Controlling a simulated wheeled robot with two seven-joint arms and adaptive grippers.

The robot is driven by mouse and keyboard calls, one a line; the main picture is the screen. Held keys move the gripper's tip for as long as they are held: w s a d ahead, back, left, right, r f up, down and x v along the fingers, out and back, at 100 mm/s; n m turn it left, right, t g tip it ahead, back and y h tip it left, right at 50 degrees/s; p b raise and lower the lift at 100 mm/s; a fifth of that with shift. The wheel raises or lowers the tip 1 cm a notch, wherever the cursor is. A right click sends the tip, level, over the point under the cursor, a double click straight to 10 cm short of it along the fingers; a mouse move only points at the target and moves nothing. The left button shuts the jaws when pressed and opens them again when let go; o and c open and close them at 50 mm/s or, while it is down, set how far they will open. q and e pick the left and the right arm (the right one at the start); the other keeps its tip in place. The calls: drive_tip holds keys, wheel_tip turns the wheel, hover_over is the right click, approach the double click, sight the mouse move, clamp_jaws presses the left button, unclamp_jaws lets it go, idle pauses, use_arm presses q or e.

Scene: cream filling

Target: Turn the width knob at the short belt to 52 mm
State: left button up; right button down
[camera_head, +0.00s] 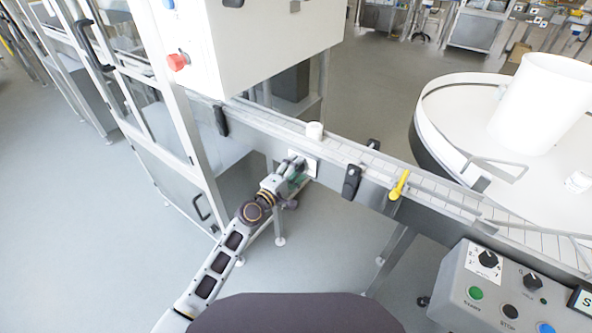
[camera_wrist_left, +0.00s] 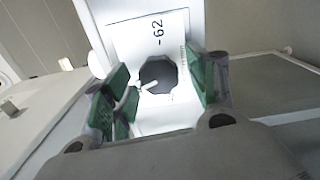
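The width knob (camera_wrist_left: 158,76) is dark and many-sided, with a white pointer mark at its lower left. It sits on a white scale plate (camera_wrist_left: 122,36) that reads "62" with a tick beside it; other scale marks are hidden or too small to read. The plate also shows in the head view (camera_head: 311,163) on the side of the short belt (camera_head: 345,148). My left gripper (camera_wrist_left: 160,90) is open, its green-padded fingers on either side of the knob with visible gaps. In the head view my left gripper (camera_head: 293,167) is at the plate and hides the knob. My right gripper is not in view.
A black clamp (camera_head: 351,182) and a yellow handle (camera_head: 399,185) are on the rail to the right. A control panel (camera_head: 507,296) is at lower right, a white round table (camera_head: 455,110) beyond the belt.

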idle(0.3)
use_arm(q)
drive_tip(key=v, duration=1.2)
idle(0.3)
idle(0.6)
